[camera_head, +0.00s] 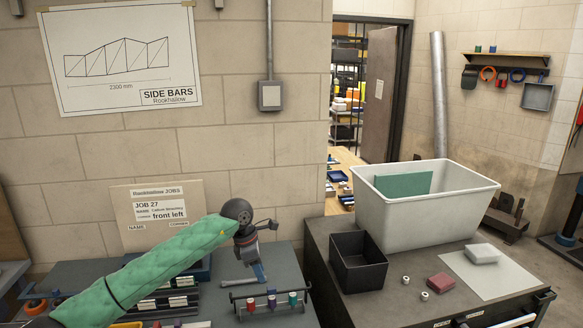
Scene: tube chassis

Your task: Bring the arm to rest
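My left arm, in a green quilted sleeve, comes in from the lower left. My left gripper (252,252) hangs at its end over the grey bench (215,290), just behind and above a small wire rack (268,302) with red, purple and green pieces. It is small and seen at an angle, so I cannot tell whether its fingers are open or shut. I see nothing clearly held in it. My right gripper is not in view.
A job card (160,213) stands behind my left arm. On the dark cabinet (400,308) at right are a black bin (358,264), a white tub (425,215) with a green panel, a red block (440,283) and a white block (483,254). A gap separates bench and cabinet.

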